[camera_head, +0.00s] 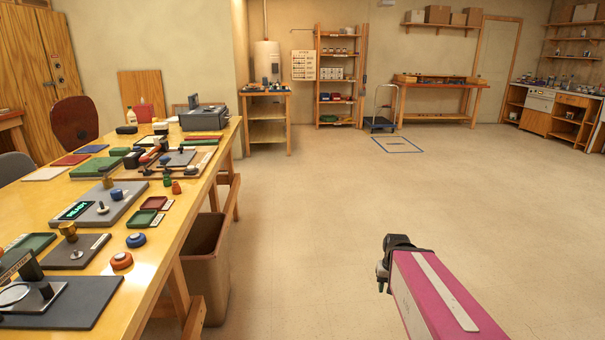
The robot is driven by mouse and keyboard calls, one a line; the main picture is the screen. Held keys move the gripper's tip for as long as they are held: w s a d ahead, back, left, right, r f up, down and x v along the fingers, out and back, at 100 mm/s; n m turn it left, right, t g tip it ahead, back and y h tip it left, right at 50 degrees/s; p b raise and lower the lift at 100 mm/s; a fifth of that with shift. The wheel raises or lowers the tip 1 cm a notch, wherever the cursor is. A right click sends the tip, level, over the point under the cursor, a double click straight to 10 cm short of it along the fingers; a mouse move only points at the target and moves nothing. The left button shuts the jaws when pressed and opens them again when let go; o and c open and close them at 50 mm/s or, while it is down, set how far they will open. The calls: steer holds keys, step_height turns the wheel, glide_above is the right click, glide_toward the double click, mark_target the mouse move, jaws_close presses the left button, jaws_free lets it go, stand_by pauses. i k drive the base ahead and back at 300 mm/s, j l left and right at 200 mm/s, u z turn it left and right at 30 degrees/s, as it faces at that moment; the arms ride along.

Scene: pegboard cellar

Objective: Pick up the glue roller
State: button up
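The long yellow wooden table (165,232) on the left holds many small items. I cannot tell for sure which of them is the glue roller. A small item with red and black parts (150,157) lies on a wooden board (122,179) towards the table's far half; it is too small to name. My arm comes in at the lower right, over the floor, with a magenta cover. The dark end of it, where my gripper (383,274) appears to be, is well to the right of the table and apart from it. Its fingers cannot be made out.
A brown bin (206,268) stands under the table's right edge. A grey device with a green READY display (98,205) and a dark grey machine (203,117) are on the table. Chairs stand behind it. The floor (310,220) in the middle is clear; shelves and benches line the back.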

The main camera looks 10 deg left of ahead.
mark_target(159, 127)
steer(key=i, duration=1.85)
steer(key=i+l+u, duration=0.1)
steer(key=i+u, duration=0.35)
steer(key=i+l+u, duration=0.3)
steer(key=i+u, duration=0.15)
steer(key=i+l+u, duration=0.5)
